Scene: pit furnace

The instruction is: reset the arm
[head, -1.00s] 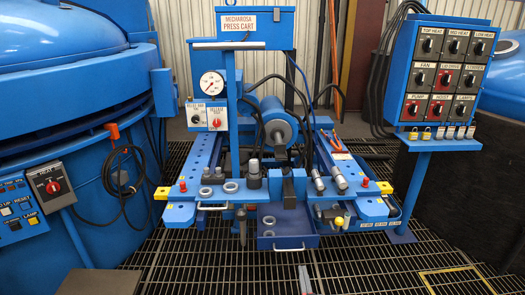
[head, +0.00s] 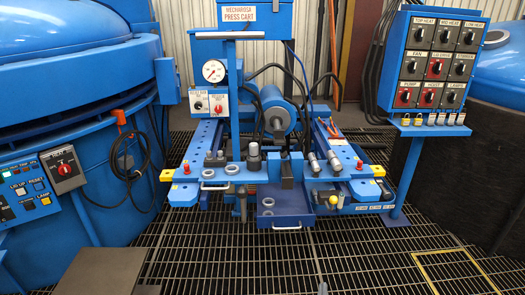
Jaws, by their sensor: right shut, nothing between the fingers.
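My right gripper (head: 321,288) shows only as a small grey tip at the bottom edge, right of centre. It is shut and empty, over the floor grating in front of the press cart. Most of it and its arm are outside the picture. My left gripper is not in view. The blue press cart (head: 222,178) stands ahead, apart from the gripper, with a gauge (head: 213,71) and a horizontal cylinder (head: 279,108). Its open drawer (head: 281,217) holds grey rings.
A furnace (head: 75,85) and a box with a red knob (head: 62,168) are at the left. Open floor grating (head: 230,262) lies in front, with a dark plate (head: 98,271) at lower left.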

